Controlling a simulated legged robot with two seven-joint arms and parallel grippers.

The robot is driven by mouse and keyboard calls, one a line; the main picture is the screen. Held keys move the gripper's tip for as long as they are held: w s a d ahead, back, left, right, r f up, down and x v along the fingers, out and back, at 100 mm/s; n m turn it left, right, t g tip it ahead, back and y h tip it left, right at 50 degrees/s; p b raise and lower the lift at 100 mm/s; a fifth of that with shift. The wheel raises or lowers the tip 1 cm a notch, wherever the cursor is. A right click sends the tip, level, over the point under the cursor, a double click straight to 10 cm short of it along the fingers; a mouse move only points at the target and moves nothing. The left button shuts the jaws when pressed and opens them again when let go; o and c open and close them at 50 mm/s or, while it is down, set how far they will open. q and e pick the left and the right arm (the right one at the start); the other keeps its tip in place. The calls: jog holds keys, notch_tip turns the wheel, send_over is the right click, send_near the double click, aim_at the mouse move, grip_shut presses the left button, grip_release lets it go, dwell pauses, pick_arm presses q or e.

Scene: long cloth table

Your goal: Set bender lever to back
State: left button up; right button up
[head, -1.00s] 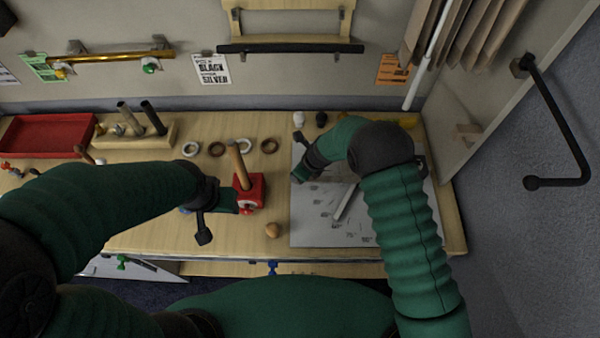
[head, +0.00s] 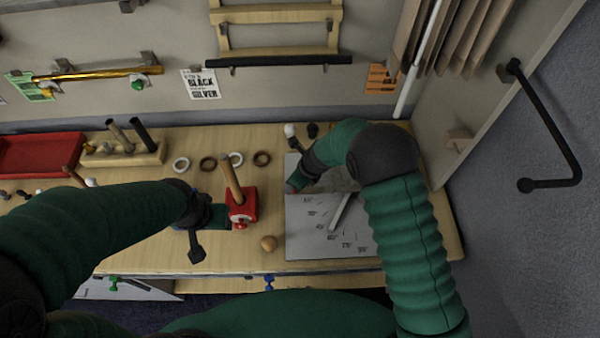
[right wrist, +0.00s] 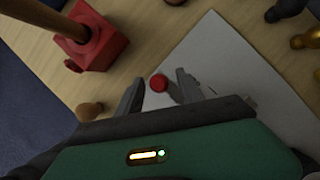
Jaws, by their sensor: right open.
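A white sheet with angle marks (head: 305,240) lies on the right part of the bench, with a grey bar (head: 341,211) slanting across it. I cannot tell for sure which part is the bender lever. My right gripper (head: 294,187) is over the sheet's left edge. In the right wrist view its open fingers (right wrist: 158,92) are on either side of a red round knob (right wrist: 158,82); contact cannot be told. A red block (head: 241,210) with a wooden handle (head: 231,180) stands to the left. My left gripper (head: 232,216) is at its left side; its fingers are unclear.
A wooden knob (head: 268,243) lies near the front edge. Several rings (head: 208,163) lie behind the red block. A wooden rack with rods (head: 124,153) and a red tray (head: 40,155) are at the left. A side panel with a black handle (head: 550,125) bounds the right.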

jog(key=v, duration=1.3)
jog(key=shift+a+b, duration=0.35)
jog(key=shift+b, duration=0.05)
jog(key=shift+s+d, duration=0.1)
jog(key=s+d+f+n+h+b, duration=0.1)
jog(key=s+d+n+b, duration=0.3)
jog(key=s+d+n, duration=0.5)
jog(key=s+d+f+n+h+b, duration=0.2)
jog(key=s+d+f+n+b, duration=0.2)
jog(key=s+d+n, duration=0.4)
jog(key=n, duration=0.7)
jog(key=shift+s+d+f+n+h, duration=0.3)
jog(key=shift+s+d+n, duration=0.05)
jog(key=shift+n, duration=0.05)
jog(key=shift+s, duration=0.1)
jog(key=shift+d, duration=0.15)
